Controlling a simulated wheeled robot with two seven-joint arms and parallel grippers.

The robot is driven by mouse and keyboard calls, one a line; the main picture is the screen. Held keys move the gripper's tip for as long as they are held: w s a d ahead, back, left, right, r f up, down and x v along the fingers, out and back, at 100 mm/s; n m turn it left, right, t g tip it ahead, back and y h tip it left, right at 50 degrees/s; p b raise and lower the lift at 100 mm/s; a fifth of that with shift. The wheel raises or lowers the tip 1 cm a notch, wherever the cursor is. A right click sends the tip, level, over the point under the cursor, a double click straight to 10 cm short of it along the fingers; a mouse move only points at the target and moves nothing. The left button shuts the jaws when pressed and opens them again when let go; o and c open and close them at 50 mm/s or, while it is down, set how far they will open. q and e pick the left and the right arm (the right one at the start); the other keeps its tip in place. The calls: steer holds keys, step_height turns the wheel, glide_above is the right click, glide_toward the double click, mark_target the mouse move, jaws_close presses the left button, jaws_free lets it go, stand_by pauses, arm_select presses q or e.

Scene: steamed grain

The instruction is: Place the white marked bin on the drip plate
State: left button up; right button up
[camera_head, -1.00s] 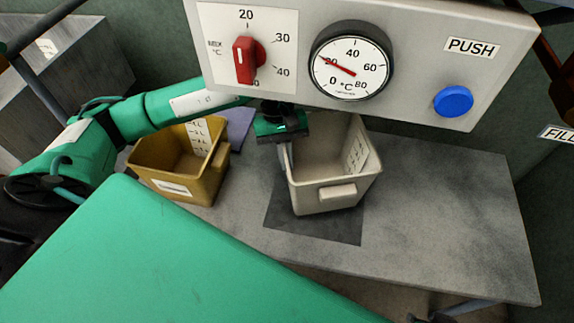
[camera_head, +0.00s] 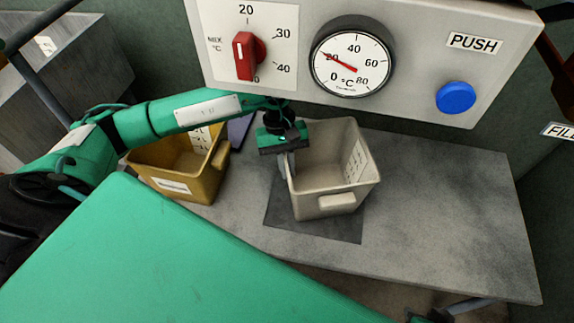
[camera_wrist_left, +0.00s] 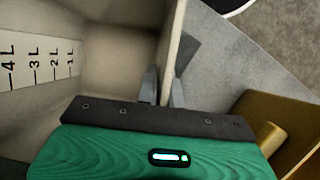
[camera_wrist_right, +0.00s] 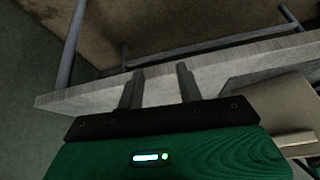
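The white bin (camera_head: 318,204), with litre marks inside, is over the far part of the dark square plate (camera_head: 312,229). I cannot tell whether its base touches the plate. My left gripper (camera_head: 286,165) is shut on the bin's left wall. The left wrist view shows the wall (camera_wrist_left: 174,45) between the close fingers (camera_wrist_left: 163,88) and the marks on the inner face. In the right wrist view my right gripper (camera_wrist_right: 158,85) has its fingers apart and nothing between them. The table edge lies beyond them and the bin (camera_wrist_right: 268,108) stands to the right.
A yellow bin (camera_head: 170,187) stands left of the plate, with a purple mat (camera_head: 239,127) behind it. A grey control panel (camera_head: 420,60) with a red knob, a gauge and a blue button (camera_head: 455,97) overhangs the back. The table's right side (camera_head: 450,210) is clear.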

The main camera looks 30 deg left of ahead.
arm_select(q)
steer(key=shift+o, duration=1.4)
steer(key=v, duration=0.7)
steer(key=shift+r+p, duration=0.3)
steer(key=shift+r, duration=0.05)
steer(key=shift+w+a, duration=0.1)
